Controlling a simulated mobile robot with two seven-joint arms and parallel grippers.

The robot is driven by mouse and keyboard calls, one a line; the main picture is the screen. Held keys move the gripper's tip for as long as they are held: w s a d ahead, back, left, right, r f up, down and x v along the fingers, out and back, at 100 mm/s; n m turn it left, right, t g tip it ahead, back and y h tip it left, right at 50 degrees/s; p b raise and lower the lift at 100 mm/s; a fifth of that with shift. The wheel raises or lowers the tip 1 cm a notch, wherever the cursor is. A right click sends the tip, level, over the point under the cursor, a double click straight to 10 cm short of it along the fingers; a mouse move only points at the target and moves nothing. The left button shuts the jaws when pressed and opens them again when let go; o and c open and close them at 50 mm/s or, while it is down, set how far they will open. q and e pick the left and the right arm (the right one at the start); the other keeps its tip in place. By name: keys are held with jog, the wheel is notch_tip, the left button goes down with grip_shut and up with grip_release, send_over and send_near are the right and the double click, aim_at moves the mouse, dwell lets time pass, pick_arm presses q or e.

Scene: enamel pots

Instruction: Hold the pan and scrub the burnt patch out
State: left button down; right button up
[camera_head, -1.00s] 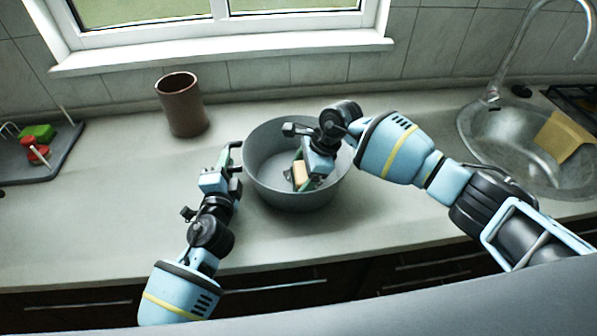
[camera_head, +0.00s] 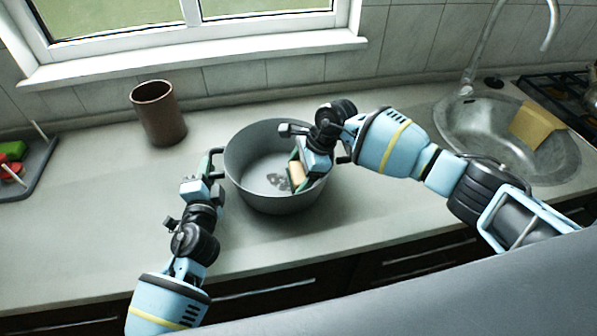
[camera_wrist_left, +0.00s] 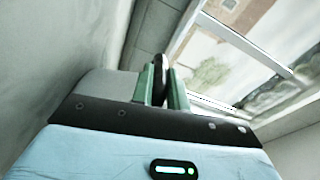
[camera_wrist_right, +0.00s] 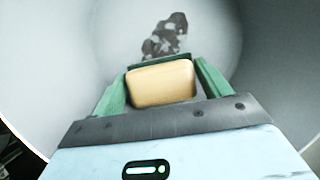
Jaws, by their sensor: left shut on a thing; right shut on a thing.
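The grey pan (camera_head: 250,190) stands on the counter. A dark, speckled burnt patch (camera_head: 278,180) shows on its floor; it also shows in the right wrist view (camera_wrist_right: 165,36). My left gripper (camera_head: 213,172) is shut on the pan's left handle (camera_head: 216,154), seen between green fingers in the left wrist view (camera_wrist_left: 159,76). My right gripper (camera_head: 299,168) is inside the pan, shut on a tan sponge (camera_wrist_right: 162,82) with a dark green edge. The sponge is right of the patch in the head view. Whether it touches the pan is unclear.
A brown cup (camera_head: 160,115) stands behind on the left. A grey tray (camera_head: 38,170) with red and green things is at the far left. A sink (camera_head: 470,135) with a tap and a yellow cloth-like piece (camera_head: 535,124) is at the right. The counter's front left is clear.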

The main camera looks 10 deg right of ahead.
jog(key=shift+a+f, duration=0.2)
jog(key=shift+a, duration=0.75)
jog(key=shift+a+f, duration=0.15)
jog(key=shift+a, duration=0.8)
jog(key=shift+w+a+r, duration=0.1)
jog(key=shift+a+r, duration=0.05)
jog(key=shift+a, duration=1.95)
jog(key=shift+w+d, duration=0.1)
jog(key=shift+w, duration=1)
jog(key=shift+s+d+f, duration=0.1)
jog(key=shift+d, duration=1)
jog(key=shift+s+d+f, duration=0.1)
jog(key=shift+d, duration=0.95)
jog(key=shift+d, duration=0.3)
jog(key=shift+s+d+r, duration=0.1)
jog(key=shift+d, duration=1.65)
jog(key=shift+r, duration=0.1)
jog(key=shift+a, duration=0.1)
